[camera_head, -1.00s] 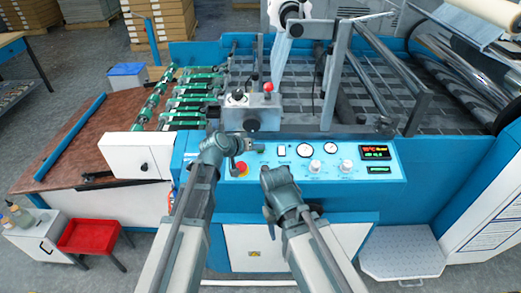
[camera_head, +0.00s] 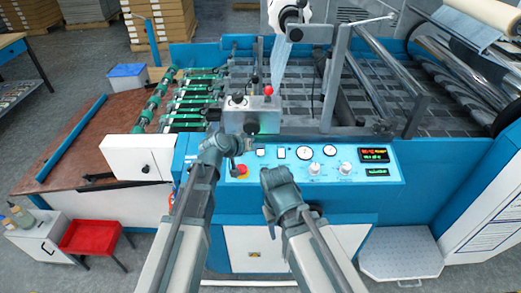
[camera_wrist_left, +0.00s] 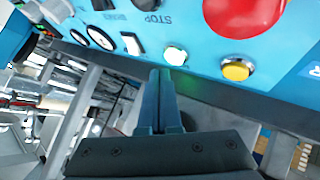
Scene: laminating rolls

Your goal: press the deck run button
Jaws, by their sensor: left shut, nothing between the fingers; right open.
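The blue control panel (camera_head: 330,185) runs along the machine's front. I cannot read which is the deck run button. My left gripper (camera_head: 246,131) is shut and empty, at the panel's upper left edge. In the left wrist view its fingertips (camera_wrist_left: 162,73) are just below the lit button; contact is unclear. My right gripper (camera_head: 270,176) is open, low before the panel.
Gauges (camera_head: 304,152), knobs (camera_head: 345,168) and a red-lit display (camera_head: 374,155) sit right on the panel. A grey box (camera_head: 250,113) with a red-topped lever stands behind the left gripper. A white cabinet (camera_head: 138,156) is at the left.

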